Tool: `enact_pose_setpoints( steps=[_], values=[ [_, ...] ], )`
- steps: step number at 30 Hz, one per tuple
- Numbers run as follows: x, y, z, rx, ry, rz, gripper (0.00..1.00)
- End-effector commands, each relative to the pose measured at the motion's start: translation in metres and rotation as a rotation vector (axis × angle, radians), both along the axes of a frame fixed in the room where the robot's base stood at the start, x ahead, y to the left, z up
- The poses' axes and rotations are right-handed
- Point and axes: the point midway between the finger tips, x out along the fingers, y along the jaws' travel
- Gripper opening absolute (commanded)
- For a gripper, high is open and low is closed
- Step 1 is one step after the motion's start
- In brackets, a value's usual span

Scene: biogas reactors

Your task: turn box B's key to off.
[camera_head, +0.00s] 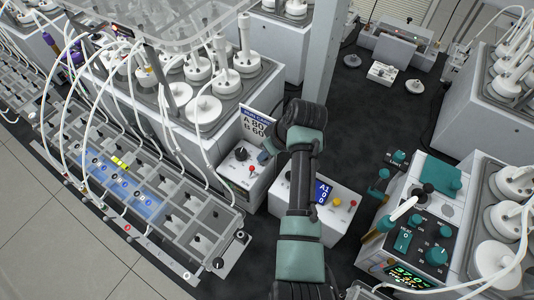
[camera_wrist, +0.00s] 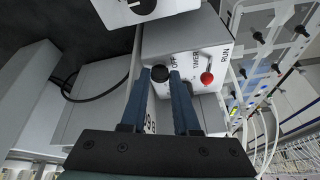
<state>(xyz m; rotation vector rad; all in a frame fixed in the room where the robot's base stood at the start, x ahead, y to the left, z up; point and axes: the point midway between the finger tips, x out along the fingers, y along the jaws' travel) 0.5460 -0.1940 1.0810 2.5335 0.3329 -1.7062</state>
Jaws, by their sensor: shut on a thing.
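A white control box (camera_head: 231,172) stands beside the tray in the head view. In the wrist view this box (camera_wrist: 180,36) carries the words OFF, TIMER and RUN and a red-tipped lever (camera_wrist: 207,77). A black key (camera_wrist: 159,74) sits between my fingertips. My gripper (camera_wrist: 160,73) is shut on it, one blue finger on each side. In the head view my gripper (camera_head: 265,156) reaches the box from its right side, and my wrist hides part of it. I cannot read a letter B on the box itself.
A second white box (camera_head: 335,222) with a blue A1 display, yellow and red knobs stands close on the right, under my arm. A sign (camera_head: 256,124) reading A 80, B 60 stands behind. The tray (camera_head: 195,240) with tubes lies left.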

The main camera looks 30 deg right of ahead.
Motion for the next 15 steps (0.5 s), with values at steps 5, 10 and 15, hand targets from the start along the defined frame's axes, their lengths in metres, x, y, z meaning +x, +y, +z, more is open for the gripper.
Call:
enact_pose_setpoints(
  steps=[5,10,15],
  values=[
    [0.0014,-0.0021,-0.0018,0.0,-0.003,0.133,0.0],
    [0.0017,-0.0026,-0.0016,-0.001,-0.002,0.23,0.0],
    [0.0022,-0.0026,-0.0005,-0.002,-0.002,0.293,0.0]
  ],
)
